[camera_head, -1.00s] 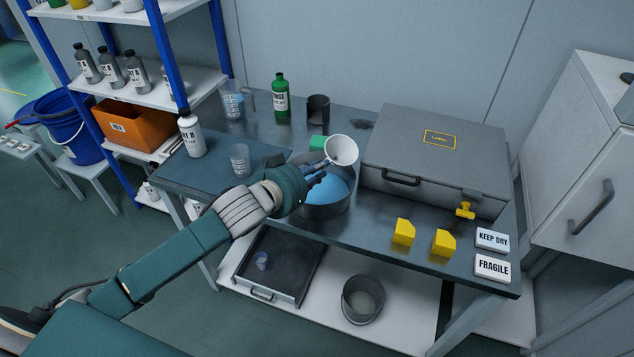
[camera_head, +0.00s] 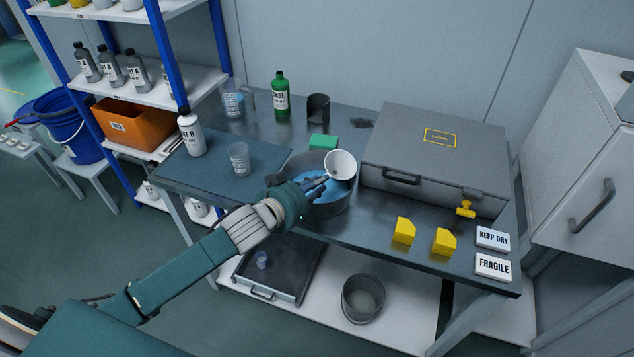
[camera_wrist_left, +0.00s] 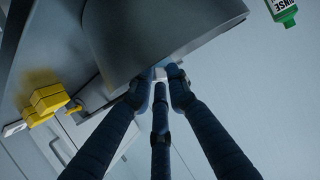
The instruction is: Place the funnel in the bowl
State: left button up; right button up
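The funnel (camera_head: 341,165) is white, with its wide mouth tilted toward the head camera. It overlaps the back right rim of the bowl in the head view; whether it touches is unclear. The bowl (camera_head: 335,207) is grey with a blue inside and stands on the table, left of the grey case. My left gripper (camera_head: 322,184) is shut on the funnel's narrow end, over the bowl. In the left wrist view the fingers (camera_wrist_left: 163,84) close around a small pale piece (camera_wrist_left: 173,71). My right gripper is not in view.
The grey case (camera_head: 440,150) stands right of the bowl. A green block (camera_head: 323,142) is behind it and a clear beaker (camera_head: 239,159) is to its left. Yellow blocks (camera_head: 404,231) and label signs (camera_head: 492,267) sit front right. The blue mat (camera_head: 190,175) has free room.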

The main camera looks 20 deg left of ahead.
pick_arm(q)
jog(key=shift+o, duration=0.2)
jog(key=shift+r, duration=0.1)
jog(key=v, duration=1.2)
jog(key=shift+r+b, duration=0.4)
jog(key=shift+b, duration=0.05)
